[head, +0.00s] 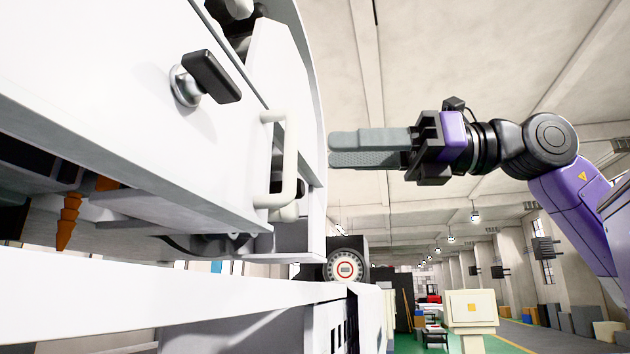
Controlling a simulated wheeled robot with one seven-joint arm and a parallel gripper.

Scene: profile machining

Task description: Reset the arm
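My gripper (333,149) is raised at the upper middle of the head view, pointing left, with my purple and black arm reaching in from the right edge. Its two grey fingers lie one above the other in the picture, and the lower one shows a dotted face. I cannot tell from this angle whether there is a gap between them. I see no object between them. The fingertips appear just right of the white machine's curved edge (311,120); the distance in depth is unclear.
The white machine fills the left, with a pale door handle (290,160), a black knob (211,76) and an orange nozzle (68,221) inside. A round dial (345,268) sits lower centre. A cream cabinet (471,308) stands further back. The air under my arm looks clear.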

